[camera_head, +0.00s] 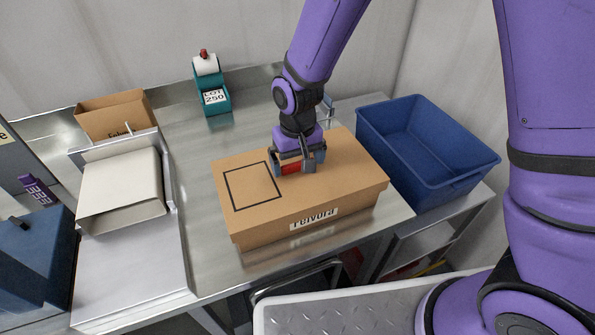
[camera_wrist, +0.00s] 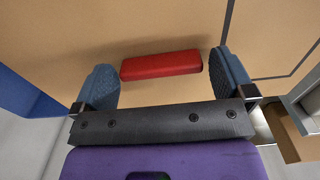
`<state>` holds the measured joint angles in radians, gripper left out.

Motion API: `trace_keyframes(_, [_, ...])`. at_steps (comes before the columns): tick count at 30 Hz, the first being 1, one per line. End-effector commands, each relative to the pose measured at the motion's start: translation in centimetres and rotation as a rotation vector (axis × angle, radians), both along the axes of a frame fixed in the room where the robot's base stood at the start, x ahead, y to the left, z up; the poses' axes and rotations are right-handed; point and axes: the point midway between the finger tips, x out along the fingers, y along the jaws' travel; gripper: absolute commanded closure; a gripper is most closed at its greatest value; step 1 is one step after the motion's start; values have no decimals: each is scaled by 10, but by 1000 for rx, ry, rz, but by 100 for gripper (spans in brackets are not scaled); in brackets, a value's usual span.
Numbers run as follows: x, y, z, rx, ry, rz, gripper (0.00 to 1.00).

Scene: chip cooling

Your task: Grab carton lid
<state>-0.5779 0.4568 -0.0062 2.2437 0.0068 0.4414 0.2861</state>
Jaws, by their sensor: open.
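A brown carton with its lid (camera_head: 320,195) on stands on the steel table. The lid top bears a black square outline on its left part and a "relvora" label shows on the front. A red handle bar (camera_wrist: 161,65) sits on the lid and also shows in the head view (camera_head: 291,169). My gripper (camera_wrist: 162,82) is open, with one blue finger pad near each end of the red handle. The handle lies between the fingers, a little toward the far side in the wrist view.
A blue bin (camera_head: 425,150) stands right of the carton. A teal device (camera_head: 211,92) marked "LOT 250" is at the back. An open cardboard box (camera_head: 115,114) and a white box (camera_head: 121,188) are at the left. Bare steel table (camera_head: 200,160) lies between.

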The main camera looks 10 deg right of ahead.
Motion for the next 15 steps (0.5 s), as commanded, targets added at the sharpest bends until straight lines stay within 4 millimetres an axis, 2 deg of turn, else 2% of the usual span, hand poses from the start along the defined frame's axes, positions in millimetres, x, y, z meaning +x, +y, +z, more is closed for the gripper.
trace_keyframes(7, [0, 0, -2, 0, -1, 0, 0])
trace_keyframes(8, [0, 0, -2, 0, -1, 0, 2])
trace_keyframes(13, [0, 0, -2, 0, -1, 0, 40])
trace_keyframes(15, [0, 0, -2, 0, -1, 0, 40])
